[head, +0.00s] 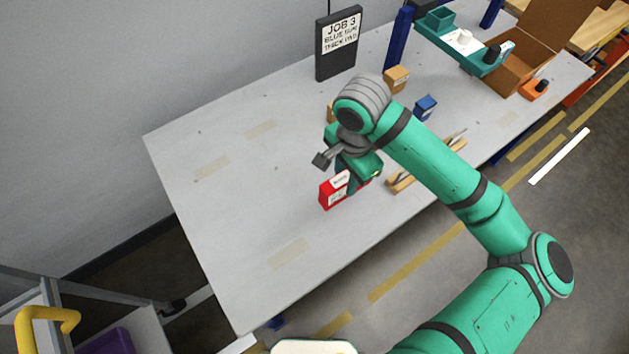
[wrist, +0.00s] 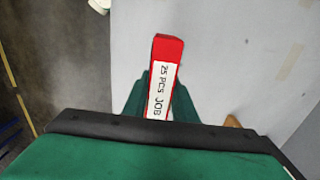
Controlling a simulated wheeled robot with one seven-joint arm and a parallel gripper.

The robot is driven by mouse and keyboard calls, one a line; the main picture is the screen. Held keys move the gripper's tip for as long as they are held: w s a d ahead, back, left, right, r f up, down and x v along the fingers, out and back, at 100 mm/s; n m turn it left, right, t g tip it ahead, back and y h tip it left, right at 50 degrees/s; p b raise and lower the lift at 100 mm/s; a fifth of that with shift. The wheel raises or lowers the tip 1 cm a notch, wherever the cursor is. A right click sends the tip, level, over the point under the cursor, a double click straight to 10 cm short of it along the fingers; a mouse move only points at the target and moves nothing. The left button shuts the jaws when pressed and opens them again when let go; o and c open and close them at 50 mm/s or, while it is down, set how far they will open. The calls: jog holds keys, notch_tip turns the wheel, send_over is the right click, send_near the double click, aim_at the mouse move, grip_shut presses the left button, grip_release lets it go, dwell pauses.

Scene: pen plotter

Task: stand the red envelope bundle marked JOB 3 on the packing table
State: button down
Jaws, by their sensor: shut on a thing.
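The red envelope bundle (head: 326,196) has white labels and shows at my gripper over the middle of the grey packing table (head: 225,225). My gripper (head: 352,186) is shut on it. In the wrist view the bundle (wrist: 168,48) is a narrow red block between the two green fingers (wrist: 160,98), and its white label reads "25 PCS JOB"; the rest of the label is hidden. The bundle looks upright, narrow edge up. Its lower edge is close to the table (wrist: 225,45); I cannot tell whether it touches.
A black sign (head: 338,45) reading JOB 3 stands at the back. A wooden holder (head: 402,183), a blue box (head: 425,107) and a small cardboard box (head: 396,79) lie to the right. An open carton (head: 512,78) is farther right. The table's left part is clear.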

jog(key=w+a+f, duration=0.1)
jog(key=a+f, duration=0.1)
jog(key=f, duration=0.1)
jog(key=w+a+f, duration=0.2)
jog(key=f, duration=0.1)
jog(key=w+a+f, duration=0.2)
jog(key=f, duration=0.2)
jog(key=shift+w+a, duration=0.1)
jog(key=shift+a, duration=0.05)
jog(key=shift+f, duration=0.2)
jog(key=shift+f, duration=0.1)
jog(key=c, duration=1.5)
grip_release()
jog(key=shift+o, duration=0.2)
